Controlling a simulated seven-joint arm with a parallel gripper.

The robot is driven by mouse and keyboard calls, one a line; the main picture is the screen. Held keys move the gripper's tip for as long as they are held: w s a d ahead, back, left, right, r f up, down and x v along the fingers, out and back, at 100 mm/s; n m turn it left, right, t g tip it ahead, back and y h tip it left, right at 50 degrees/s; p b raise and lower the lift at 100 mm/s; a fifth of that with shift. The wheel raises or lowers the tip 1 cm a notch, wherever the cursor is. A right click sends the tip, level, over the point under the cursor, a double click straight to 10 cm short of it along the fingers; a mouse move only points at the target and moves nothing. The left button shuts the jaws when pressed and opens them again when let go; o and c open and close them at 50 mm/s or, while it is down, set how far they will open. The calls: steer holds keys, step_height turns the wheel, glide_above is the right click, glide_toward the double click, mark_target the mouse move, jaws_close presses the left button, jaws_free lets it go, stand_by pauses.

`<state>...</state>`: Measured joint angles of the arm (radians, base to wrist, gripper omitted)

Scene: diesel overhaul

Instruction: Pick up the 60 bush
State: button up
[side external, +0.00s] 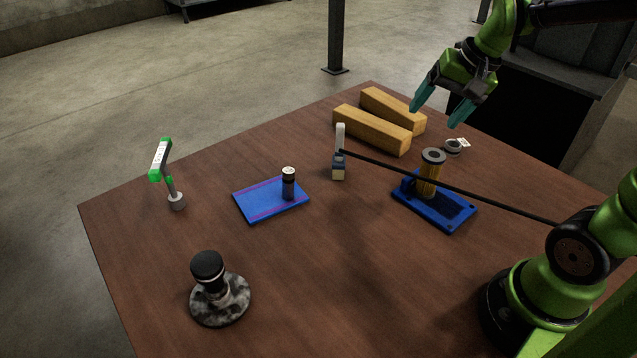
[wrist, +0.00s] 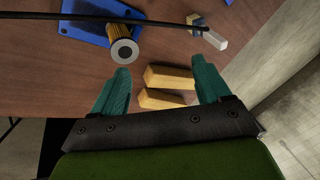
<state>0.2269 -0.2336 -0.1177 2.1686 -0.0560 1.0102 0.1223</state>
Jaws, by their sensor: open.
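A small grey ring (side external: 453,146) lies on the table at the right with a white tag (side external: 463,142) beside it. It may be the 60 bush, but I cannot read the tag. I cannot make out the ring in the wrist view. My gripper (side external: 438,114) is open and empty, raised above the table's far right part, with teal fingers pointing down. In the wrist view my gripper (wrist: 163,72) has its fingers wide apart, with two wooden blocks (wrist: 168,88) seen between them well below. Nothing is between the fingertips.
A yellow cylinder with a grey top (side external: 432,165) stands on a blue fixture (side external: 455,214). A dark rod (side external: 480,197) crosses in front. Wooden blocks (side external: 371,130) lie behind. A blue mat (side external: 260,207), a stamp-like tool (side external: 209,275) and a green-headed stand (side external: 175,199) are leftward.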

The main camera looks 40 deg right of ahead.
steer(key=w+d+f+m+g, duration=0.25)
steer(key=d+m, duration=0.25)
steer(key=d, duration=0.4)
steer(key=m+g+h, duration=0.1)
steer(key=m+g, duration=0.1)
steer(key=m, duration=0.9)
glide_above(457, 140)
steer(key=a, duration=0.2)
step_height(457, 140, down, 2)
steer(key=shift+m, duration=0.6)
steer(key=shift+s+f, duration=0.15)
steer(key=shift+f, duration=2.65)
steer(key=shift+s+f, duration=0.15)
steer(key=shift+f, duration=2.7)
steer(key=shift+s+f, duration=0.15)
steer(key=shift+f, duration=2.65)
steer(key=c, duration=1.1)
